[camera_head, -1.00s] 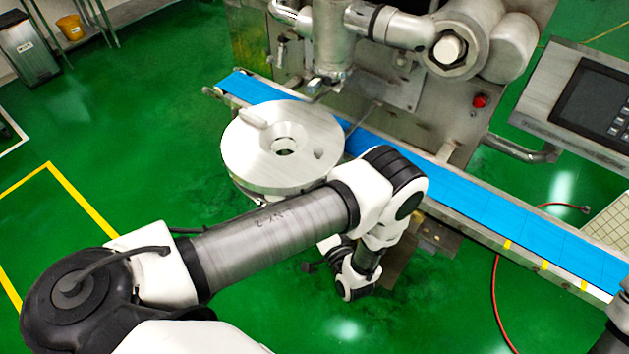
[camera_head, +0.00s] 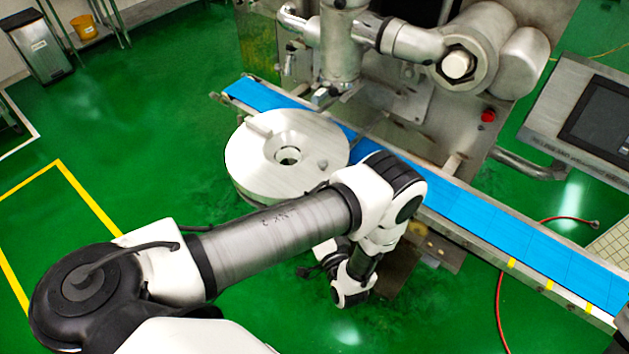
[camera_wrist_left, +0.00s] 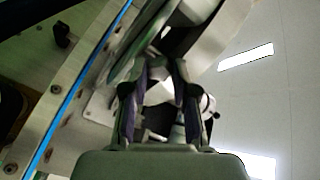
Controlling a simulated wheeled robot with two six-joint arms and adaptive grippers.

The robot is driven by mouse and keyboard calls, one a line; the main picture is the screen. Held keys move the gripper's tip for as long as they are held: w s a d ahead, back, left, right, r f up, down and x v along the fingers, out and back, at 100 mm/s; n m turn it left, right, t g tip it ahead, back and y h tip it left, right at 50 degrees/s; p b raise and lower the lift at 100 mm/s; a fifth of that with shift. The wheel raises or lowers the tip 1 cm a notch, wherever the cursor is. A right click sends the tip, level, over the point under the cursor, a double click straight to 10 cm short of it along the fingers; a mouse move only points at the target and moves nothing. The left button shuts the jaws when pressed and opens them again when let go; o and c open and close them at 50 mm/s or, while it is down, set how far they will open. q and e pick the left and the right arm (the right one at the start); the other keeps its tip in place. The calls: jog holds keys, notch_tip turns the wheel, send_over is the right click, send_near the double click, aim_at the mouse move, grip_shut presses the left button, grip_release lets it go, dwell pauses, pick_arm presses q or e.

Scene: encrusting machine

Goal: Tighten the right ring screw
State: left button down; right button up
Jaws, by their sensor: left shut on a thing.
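A thick round metal disc (camera_head: 262,172) with a central hole sits beside the conveyor in the head view. My forearm passes in front of its lower right side, and what supports it is hidden. In the wrist view my left gripper (camera_wrist_left: 160,92) has its two dark fingers pointing up, shut on a pale part (camera_wrist_left: 158,94). I cannot tell whether this part is the right ring screw. The gripper's fingers are hidden behind my forearm in the head view. My right gripper is not in view.
The blue conveyor belt (camera_head: 470,213) runs diagonally behind my left arm. The steel machine (camera_head: 400,95) stands behind it, with a control panel (camera_head: 585,110) at the right. A red hose (camera_head: 503,300) lies on the floor. Green floor is open at the left.

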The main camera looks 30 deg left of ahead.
pick_arm(q)
jog(key=m+b, duration=0.4)
jog(key=m, duration=3.1)
jog(key=shift+s+f+m, duration=0.1)
jog(key=shift+m, duration=0.2)
dwell(0.4)
jog(key=c, duration=0.9)
grip_release()
